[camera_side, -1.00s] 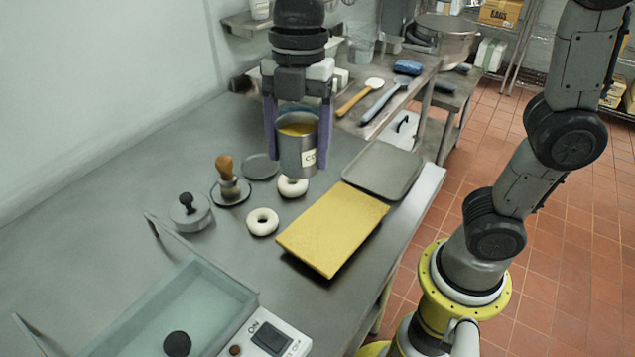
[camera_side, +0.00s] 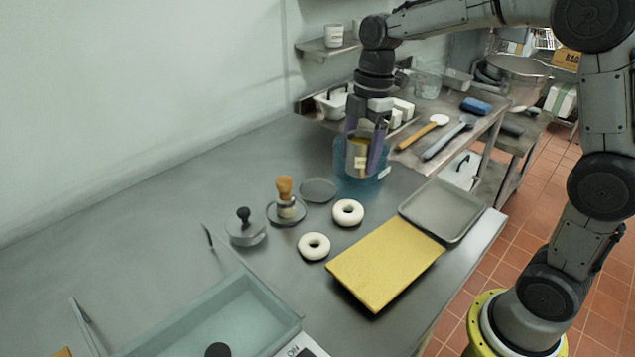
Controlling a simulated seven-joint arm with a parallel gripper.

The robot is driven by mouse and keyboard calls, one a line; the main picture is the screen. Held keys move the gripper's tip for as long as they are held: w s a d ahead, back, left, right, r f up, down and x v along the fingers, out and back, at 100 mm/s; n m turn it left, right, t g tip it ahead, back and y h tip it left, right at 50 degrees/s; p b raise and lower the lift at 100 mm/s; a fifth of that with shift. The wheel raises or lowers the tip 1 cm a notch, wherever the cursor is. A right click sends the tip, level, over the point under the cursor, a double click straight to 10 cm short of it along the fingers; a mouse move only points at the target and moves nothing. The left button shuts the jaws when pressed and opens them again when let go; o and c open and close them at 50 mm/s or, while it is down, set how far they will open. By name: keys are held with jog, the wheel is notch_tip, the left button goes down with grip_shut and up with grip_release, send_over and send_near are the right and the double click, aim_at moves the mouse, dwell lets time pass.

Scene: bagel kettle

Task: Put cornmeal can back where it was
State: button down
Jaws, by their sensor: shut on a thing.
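My gripper (camera_side: 363,164) points down at the far end of the grey bench, its purple fingers on either side of the cornmeal can (camera_side: 360,147). The can is a grey metal cylinder with yellow contents and a pale label, and it looks upright. A translucent blue tub (camera_side: 345,182) with a small white label shows around the can's outline. I cannot tell whether the can is inside the tub or in front of it. The can's base and its contact with anything below are unclear.
Two white bagels (camera_side: 348,212) (camera_side: 314,246), a yellow board (camera_side: 385,264) and a grey tray (camera_side: 442,209) lie nearer. A round dark plate (camera_side: 319,190), a wooden-handled tool (camera_side: 285,197) and a knobbed press (camera_side: 245,228) stand left. The bench's left side is bare.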

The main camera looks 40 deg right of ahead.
jog(key=w+f, duration=0.2)
jog(key=w, duration=0.1)
jog(key=w+f, duration=0.3)
jog(key=w, duration=0.1)
jog(key=w+f, duration=0.2)
jog(key=w, duration=0.1)
jog(key=shift+w+f, duration=0.65)
jog(key=shift+f, duration=0.1)
jog(key=shift+w+f, duration=0.1)
jog(key=shift+f, duration=1.55)
jog(key=shift+f, duration=0.1)
grip_release()
jog(key=shift+f, duration=0.1)
notch_tip(320, 180, up, 12)
jog(key=d, duration=0.1)
jog(key=shift+s+d+r, duration=0.2)
